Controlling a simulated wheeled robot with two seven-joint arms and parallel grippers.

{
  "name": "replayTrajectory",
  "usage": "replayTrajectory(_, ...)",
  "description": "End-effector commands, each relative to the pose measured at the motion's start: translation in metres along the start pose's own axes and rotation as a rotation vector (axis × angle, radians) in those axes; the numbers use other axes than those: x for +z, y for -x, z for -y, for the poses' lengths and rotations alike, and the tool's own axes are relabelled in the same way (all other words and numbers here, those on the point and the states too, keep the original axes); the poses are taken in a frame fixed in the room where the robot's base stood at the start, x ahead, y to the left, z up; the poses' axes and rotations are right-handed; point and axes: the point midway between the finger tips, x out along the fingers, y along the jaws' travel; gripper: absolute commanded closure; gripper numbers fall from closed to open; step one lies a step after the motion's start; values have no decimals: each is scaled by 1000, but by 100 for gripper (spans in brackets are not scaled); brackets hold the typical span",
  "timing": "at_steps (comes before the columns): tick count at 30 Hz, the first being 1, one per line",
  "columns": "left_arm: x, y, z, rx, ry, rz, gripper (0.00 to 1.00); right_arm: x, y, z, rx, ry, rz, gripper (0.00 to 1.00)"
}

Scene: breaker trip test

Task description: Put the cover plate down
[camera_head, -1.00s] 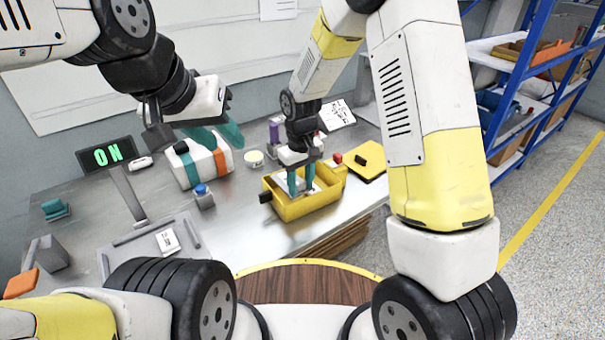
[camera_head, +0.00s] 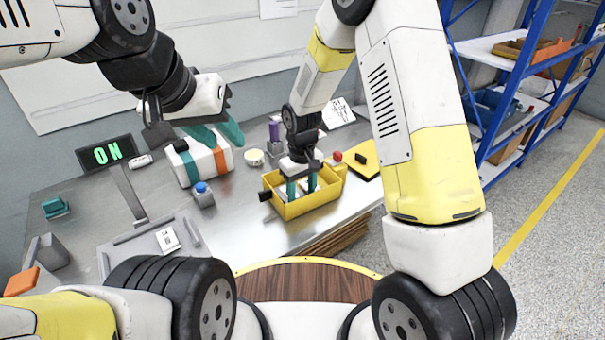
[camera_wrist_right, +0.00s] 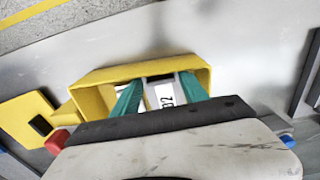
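The yellow cover plate (camera_head: 365,158) with a black handle lies flat on the metal table, right of the open yellow box (camera_head: 308,208). It also shows at the left of the right wrist view (camera_wrist_right: 28,118). Neither gripper touches it. My right gripper (camera_head: 302,188) points down into the yellow box, its teal fingers apart. In the right wrist view its fingers (camera_wrist_right: 160,95) stand either side of a white labelled part (camera_wrist_right: 164,94) inside the box; contact is unclear. My left gripper (camera_head: 217,135) is open and empty above the white case (camera_head: 205,163) with teal and orange bands.
A display (camera_head: 107,153) reading ON stands at the back left. A grey block with a blue button (camera_head: 203,194) sits left of the box. A grey tray (camera_head: 150,248) lies at front left. Blue shelving (camera_head: 500,95) stands at the right.

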Motion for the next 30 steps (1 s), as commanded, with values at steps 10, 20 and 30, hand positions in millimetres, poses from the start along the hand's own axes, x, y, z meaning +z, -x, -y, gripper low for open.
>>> replayTrajectory(10, 0, 0, 0, 0, 0, 0, 64, 0, 1, 0, 0, 0, 0, 38)
replayTrajectory(20, 0, 0, 0, 0, 0, 0, 64, -2, 48, 0, 1, 0, -6, 38)
replayTrajectory(30, 0, 0, 0, 0, 0, 0, 64, -1, 116, 0, 0, 0, -3, 38)
